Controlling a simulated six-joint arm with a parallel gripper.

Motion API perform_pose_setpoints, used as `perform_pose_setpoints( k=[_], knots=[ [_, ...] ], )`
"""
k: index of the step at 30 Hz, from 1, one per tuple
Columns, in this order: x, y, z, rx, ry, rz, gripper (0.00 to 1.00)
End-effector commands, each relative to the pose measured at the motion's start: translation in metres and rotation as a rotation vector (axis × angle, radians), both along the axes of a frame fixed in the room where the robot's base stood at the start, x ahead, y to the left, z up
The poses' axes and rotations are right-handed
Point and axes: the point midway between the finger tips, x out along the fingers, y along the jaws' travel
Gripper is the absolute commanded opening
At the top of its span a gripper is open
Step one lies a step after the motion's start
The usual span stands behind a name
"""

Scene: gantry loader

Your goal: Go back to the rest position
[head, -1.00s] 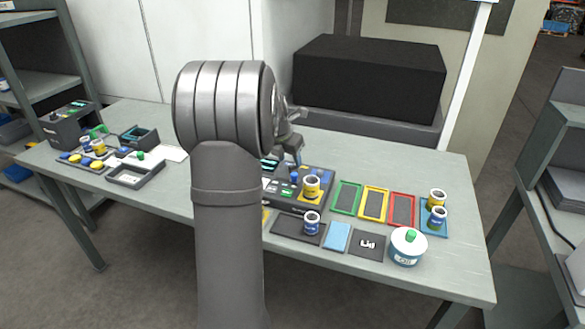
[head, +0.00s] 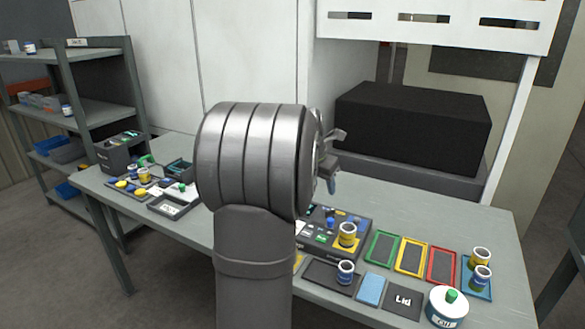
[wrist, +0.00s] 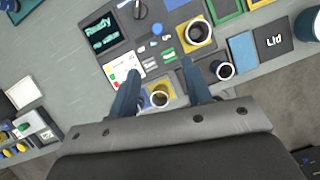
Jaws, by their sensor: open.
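My gripper (head: 332,186) shows partly behind my large grey arm joint in the head view, raised above the table (head: 420,213). In the wrist view my gripper (wrist: 160,68) is open, its two dark blue fingers apart with nothing held between them. Below it lie a dark control panel (wrist: 123,52) with a "Ready" screen and a cup (wrist: 160,98) on a yellow pad. The cup looks clear of the fingers. In the head view my arm hides part of the table and panel.
Green (head: 381,248), yellow (head: 410,256) and red (head: 442,266) frames line the table's right side. Two cups stand on a blue tray at far right, near a white lidded pot (head: 447,308). A black box (head: 412,128) stands behind. Trays and a device crowd the left end.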

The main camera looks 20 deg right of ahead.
Motion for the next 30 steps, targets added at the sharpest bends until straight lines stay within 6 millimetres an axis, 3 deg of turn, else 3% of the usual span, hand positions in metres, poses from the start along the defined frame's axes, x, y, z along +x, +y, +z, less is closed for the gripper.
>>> perform_pose_setpoints(
  k=[5, 24, 30],
  knots=[
    [0.004, -0.007, -0.021, 0.002, 0.004, -0.001, 0.45],
    [0.031, -0.046, -0.136, 0.001, 0.001, 0.0, 0.45],
    [0.037, -0.054, -0.159, 0.001, 0.001, 0.0, 0.45]
  ],
)
